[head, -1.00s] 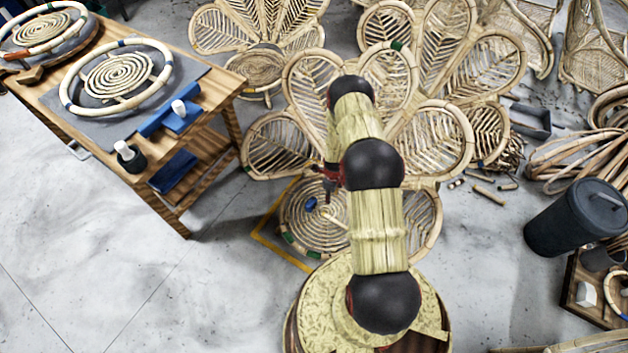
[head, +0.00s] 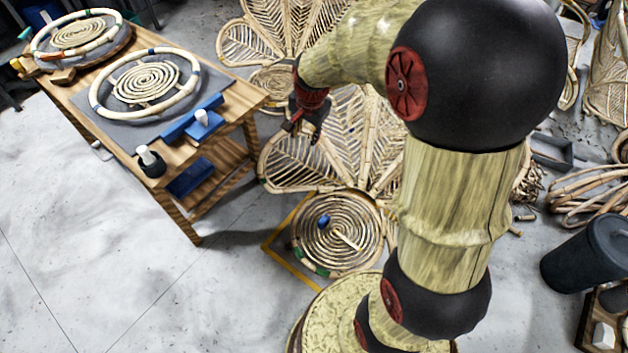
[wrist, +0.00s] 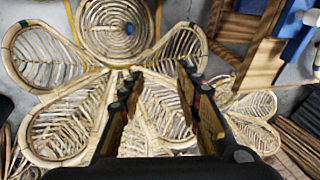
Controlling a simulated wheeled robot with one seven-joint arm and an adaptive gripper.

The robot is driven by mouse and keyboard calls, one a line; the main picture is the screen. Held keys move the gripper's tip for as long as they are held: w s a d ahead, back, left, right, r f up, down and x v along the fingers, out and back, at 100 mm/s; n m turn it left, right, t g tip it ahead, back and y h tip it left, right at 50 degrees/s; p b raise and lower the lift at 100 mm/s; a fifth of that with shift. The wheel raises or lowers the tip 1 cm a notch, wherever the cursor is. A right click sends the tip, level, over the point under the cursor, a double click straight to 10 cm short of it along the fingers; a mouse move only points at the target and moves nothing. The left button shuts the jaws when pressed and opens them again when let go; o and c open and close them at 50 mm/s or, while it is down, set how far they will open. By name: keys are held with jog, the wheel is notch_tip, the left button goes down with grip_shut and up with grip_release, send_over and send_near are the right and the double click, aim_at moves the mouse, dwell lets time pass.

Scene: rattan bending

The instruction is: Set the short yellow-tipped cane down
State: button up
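My gripper (head: 309,120) is open and hangs in the air over the fan-shaped rattan back, beyond the round spiral seat. In the wrist view the two dark fingers (wrist: 160,70) stand well apart with nothing visible between them. A small yellow-ended piece (head: 16,64) shows at the far left end of the wooden bench; it is too small to tell whether it is the short cane. A short pale stick (head: 346,238) lies across the spiral seat (head: 318,258) beside a small blue piece (head: 323,221); I see no yellow tip on it.
The wooden bench (head: 177,196) holds two rattan rings with spirals, blue blocks and a dark cup (head: 151,164). A yellow floor line (head: 285,267) borders the seat. The floor at the left is clear.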

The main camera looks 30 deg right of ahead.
jog(key=s+a+r+n, duration=0.3)
jog(key=s+r+n, duration=0.1)
jog(key=s, duration=0.4)
jog(key=s+a+r+n+t, duration=0.1)
jog(key=s+a+r+n, duration=0.3)
jog(key=s, duration=0.4)
jog(key=s+a+r+n+t, duration=0.1)
jog(key=s+a+r+n, duration=0.3)
jog(key=s+r, duration=0.2)
jog(key=shift+s+r+n+y, duration=0.15)
jog(key=shift+s+n+y, duration=0.2)
jog(key=shift+s, duration=0.6)
jog(key=shift+a, duration=0.1)
jog(key=shift+r+p, duration=1.4)
